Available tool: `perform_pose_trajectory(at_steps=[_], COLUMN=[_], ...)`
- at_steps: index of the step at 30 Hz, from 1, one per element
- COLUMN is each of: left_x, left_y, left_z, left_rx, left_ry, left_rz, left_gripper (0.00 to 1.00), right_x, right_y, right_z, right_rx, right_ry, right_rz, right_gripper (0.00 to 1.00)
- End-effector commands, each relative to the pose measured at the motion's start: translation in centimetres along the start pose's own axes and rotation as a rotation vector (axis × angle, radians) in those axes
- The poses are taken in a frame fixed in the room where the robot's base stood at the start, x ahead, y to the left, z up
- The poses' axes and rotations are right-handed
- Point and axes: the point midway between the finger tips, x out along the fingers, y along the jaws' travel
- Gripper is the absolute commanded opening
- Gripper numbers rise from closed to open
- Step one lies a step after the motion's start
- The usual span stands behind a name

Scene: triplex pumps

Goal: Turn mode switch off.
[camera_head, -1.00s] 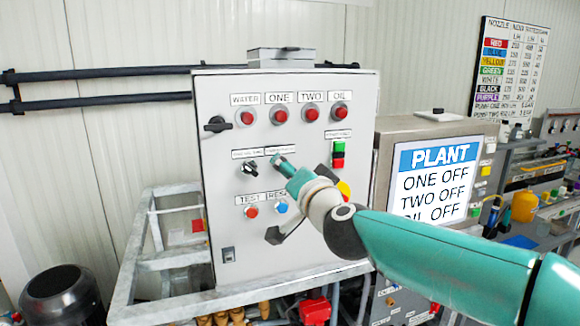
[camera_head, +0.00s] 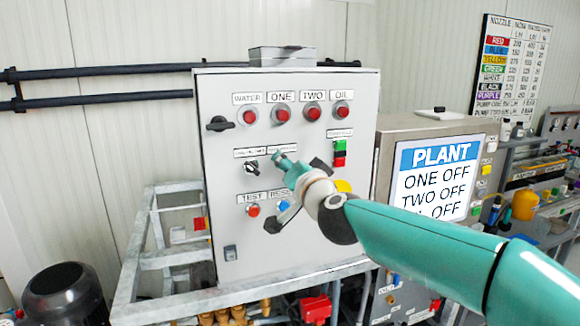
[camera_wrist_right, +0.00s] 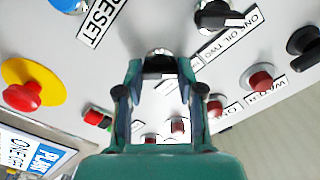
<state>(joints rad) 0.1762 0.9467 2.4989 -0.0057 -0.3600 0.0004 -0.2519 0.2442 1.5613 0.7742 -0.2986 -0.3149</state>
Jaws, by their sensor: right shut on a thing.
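The grey control panel (camera_head: 230,220) stands upright in front of me. My right gripper (camera_head: 284,161) is at its middle, at the dark switch right of another black selector knob (camera_head: 251,167). In the right wrist view, my right gripper (camera_wrist_right: 160,72) is shut on this dark switch (camera_wrist_right: 158,58) with a silver collar, which I take as the mode switch. The fingers cover most of it, so its pointer direction cannot be told. The label above it is too small to read. My left gripper is not in view.
Close by are the red test button (camera_head: 253,210), the blue reset button (camera_head: 283,205), the yellow-backed emergency stop (camera_wrist_right: 22,95) and the green and red buttons (camera_head: 339,154). A screen (camera_head: 437,180) reads PLANT, ONE OFF, TWO OFF. A metal frame (camera_head: 160,262) surrounds the panel's base.

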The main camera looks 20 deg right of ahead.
Motion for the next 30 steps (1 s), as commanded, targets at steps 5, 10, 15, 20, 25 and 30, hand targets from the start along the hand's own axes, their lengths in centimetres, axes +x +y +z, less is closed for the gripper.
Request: perform_pose_trajectory(at_steps=[5,10,15,20,25,30], left_x=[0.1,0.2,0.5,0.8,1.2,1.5], left_y=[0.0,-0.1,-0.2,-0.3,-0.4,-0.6], left_z=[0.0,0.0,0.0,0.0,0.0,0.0], left_rx=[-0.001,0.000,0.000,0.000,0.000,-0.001], left_ry=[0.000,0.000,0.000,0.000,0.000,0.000], left_rz=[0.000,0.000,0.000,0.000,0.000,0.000], left_gripper=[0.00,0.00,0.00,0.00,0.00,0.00], right_x=[0.1,0.1,0.1,0.1,0.1,0.1], right_y=[0.1,0.1,0.2,0.2,0.3,0.4], right_z=[0.0,0.1,0.2,0.2,0.3,0.4], right_rx=[0.015,0.064,0.161,0.286,0.432,0.570], right_ry=[0.014,0.015,0.015,0.015,0.014,0.015], right_rz=[0.012,0.012,0.012,0.011,0.010,0.010], right_gripper=[0.03,0.03,0.03,0.03,0.03,0.03])
